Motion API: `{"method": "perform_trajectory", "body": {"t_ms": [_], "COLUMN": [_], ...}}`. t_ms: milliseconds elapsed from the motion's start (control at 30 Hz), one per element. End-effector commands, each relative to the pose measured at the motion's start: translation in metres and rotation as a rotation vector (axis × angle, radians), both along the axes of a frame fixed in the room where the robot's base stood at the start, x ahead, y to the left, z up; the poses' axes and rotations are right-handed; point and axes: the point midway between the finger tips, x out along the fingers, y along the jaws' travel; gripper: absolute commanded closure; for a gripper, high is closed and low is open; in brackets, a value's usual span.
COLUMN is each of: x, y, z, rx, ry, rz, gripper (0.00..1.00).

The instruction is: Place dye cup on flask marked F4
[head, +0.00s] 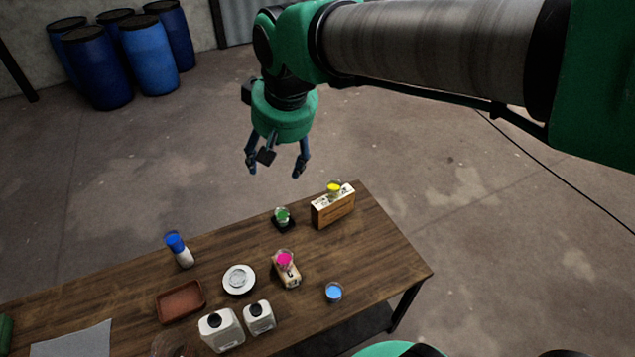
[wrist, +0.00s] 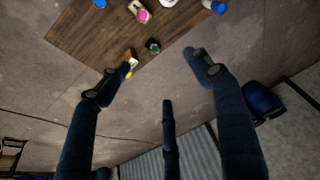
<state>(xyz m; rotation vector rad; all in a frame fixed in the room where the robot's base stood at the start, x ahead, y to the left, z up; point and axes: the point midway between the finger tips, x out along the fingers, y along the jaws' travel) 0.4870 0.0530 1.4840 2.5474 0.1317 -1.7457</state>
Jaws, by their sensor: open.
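Several small cups of coloured dye are on the wooden table: a light blue cup (head: 333,292) standing alone, a magenta cup (head: 285,261) on a beige block-like holder, a green cup (head: 282,216) on a black square base, and a yellow cup (head: 334,188) on a wooden box. I cannot read an F4 mark or tell which thing is the flask. My gripper (head: 276,167) is open and empty, above and beyond the table's far edge.
The table (head: 380,250) also bears a brown tray (head: 181,301), a white plate (head: 239,279), two white jugs (head: 221,331) and a grey sheet (head: 75,341). The wooden box (head: 333,207) is near the far right corner. Blue barrels (head: 149,58) stand back left.

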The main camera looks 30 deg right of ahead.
Motion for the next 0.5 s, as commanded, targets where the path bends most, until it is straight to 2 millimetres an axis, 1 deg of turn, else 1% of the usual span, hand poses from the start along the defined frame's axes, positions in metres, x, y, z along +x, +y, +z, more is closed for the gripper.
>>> {"method": "perform_trajectory", "body": {"t_ms": [33, 100, 267, 400, 500], "x": [-0.013, -0.031, -0.069, -0.101, -0.122], "y": [-0.006, -0.013, -0.027, -0.037, -0.043], "z": [0.001, 0.002, -0.001, -0.008, -0.013], "rx": [0.001, 0.002, 0.002, 0.002, 0.002], "ry": [-0.011, -0.024, -0.052, -0.076, -0.093], "rz": [-0.008, -0.019, -0.041, -0.062, -0.075], "gripper": [0.35, 0.35, 0.35, 0.35, 0.35]}}
